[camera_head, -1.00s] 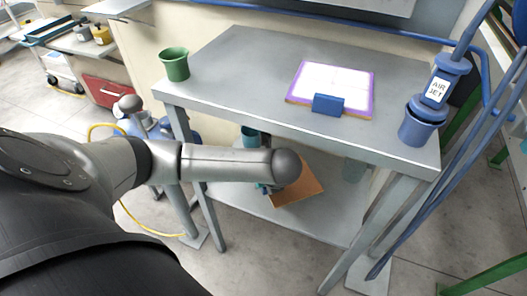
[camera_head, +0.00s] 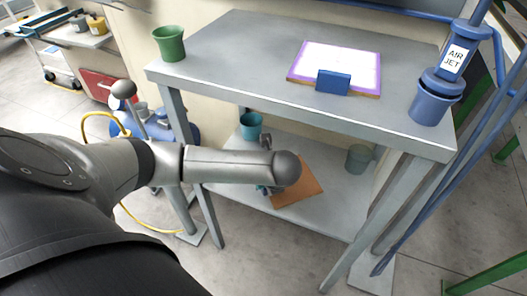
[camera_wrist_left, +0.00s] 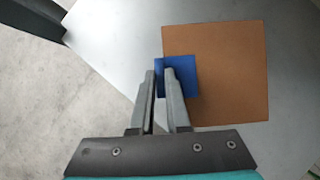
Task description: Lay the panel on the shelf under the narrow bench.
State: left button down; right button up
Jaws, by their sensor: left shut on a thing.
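The brown square panel (camera_head: 299,183) is at the lower shelf (camera_head: 338,205) under the grey narrow bench (camera_head: 235,62). In the left wrist view the panel (camera_wrist_left: 222,85) shows a plain brown face with a blue tab (camera_wrist_left: 186,78) at its left edge. My left gripper (camera_wrist_left: 161,72) is shut on this tab. In the head view the fingers are mostly hidden behind my arm, which reaches in below the bench top. The panel looks roughly level over the shelf. I cannot tell whether it touches the shelf. My right gripper is not in view.
A white panel with purple border and blue tab (camera_head: 335,66) lies on the bench top. A green cup (camera_head: 169,44) and blue air-jet holder (camera_head: 433,103) are at its ends. A teal cup (camera_head: 251,126) and grey-green cup (camera_head: 358,159) stand on the shelf behind the panel.

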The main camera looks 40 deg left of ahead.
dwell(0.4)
pick_arm(q)
jog(key=shift+f, duration=0.15)
jog(key=c, duration=0.9)
grip_release()
